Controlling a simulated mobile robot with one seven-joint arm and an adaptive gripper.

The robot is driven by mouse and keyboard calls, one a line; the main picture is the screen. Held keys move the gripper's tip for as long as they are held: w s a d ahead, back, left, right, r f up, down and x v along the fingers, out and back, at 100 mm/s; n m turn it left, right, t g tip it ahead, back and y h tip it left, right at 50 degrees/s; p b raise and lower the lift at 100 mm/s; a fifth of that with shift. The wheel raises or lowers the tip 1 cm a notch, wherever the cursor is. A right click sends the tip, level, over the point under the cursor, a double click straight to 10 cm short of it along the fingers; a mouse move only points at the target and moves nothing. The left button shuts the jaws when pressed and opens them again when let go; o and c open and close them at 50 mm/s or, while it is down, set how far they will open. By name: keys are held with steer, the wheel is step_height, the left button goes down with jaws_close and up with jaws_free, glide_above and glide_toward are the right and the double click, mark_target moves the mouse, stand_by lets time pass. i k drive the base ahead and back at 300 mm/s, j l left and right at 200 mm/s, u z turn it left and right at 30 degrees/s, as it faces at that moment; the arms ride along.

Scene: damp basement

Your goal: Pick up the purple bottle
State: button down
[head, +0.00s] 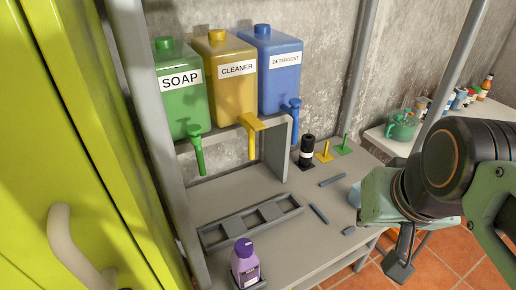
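The purple bottle (245,266) stands upright near the bottom of the head view, at the front of the grey workbench. My gripper (397,262) is at the right, hanging beyond the bench's right edge and well apart from the bottle. My wrist hides part of it, so I cannot tell how far its fingers are apart. I see nothing held in it.
Green soap (184,95), yellow cleaner (232,85) and blue detergent (280,75) dispensers stand on a raised shelf behind. An empty grey compartment tray (248,222) lies behind the bottle. A yellow-green locker (75,150) bounds the left. A side table (386,139) holds bottles and a green jug.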

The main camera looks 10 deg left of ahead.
mark_target(246, 272)
steer(key=u, duration=1.15)
steer(key=k+z, duration=0.35)
steer(key=i+l, duration=0.05)
steer(key=i, duration=0.05)
